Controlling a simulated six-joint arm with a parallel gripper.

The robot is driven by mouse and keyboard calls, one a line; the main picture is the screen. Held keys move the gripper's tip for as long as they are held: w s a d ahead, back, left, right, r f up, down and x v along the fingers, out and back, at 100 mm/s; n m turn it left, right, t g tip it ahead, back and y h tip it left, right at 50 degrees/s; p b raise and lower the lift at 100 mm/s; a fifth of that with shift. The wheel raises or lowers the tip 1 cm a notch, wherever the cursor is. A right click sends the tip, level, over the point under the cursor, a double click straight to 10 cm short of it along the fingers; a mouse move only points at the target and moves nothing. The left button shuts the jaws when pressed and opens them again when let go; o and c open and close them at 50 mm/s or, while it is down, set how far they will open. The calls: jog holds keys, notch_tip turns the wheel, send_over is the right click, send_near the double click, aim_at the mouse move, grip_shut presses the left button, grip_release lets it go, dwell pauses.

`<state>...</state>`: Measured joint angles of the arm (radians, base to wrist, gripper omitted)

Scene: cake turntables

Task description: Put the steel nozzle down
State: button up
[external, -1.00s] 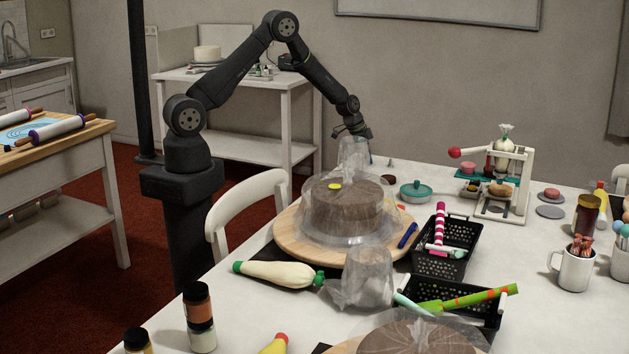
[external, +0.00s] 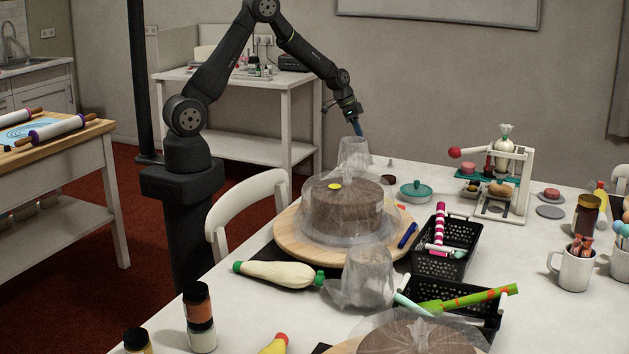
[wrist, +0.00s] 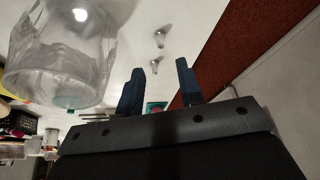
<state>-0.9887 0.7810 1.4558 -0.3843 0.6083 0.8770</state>
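Two small steel-coloured nozzles stand on the white table, apart from each other; in the wrist view one (wrist: 159,38) is higher in the picture and the other (wrist: 154,65) is just below it. One nozzle (external: 390,162) also shows in the external view, near the table's far edge. I cannot tell which one the task names. My gripper (external: 359,129) is raised above the table's far edge, behind a clear plastic bag. In the wrist view its two blue fingers (wrist: 160,84) are apart, with nothing held between them.
The upright clear bag (external: 353,152) is close below my gripper and large at left in the wrist view (wrist: 60,55). A covered cake (external: 345,215) on a round board stands nearer. Black baskets (external: 455,262) stand nearer still.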

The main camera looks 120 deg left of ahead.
aim_at(373, 162)
jog(key=shift+v, duration=1.05)
jog(key=x, duration=1.2)
jog(key=shift+f, duration=0.3)
jog(key=shift+r, duration=1.25)
jog(key=shift+f, duration=0.1)
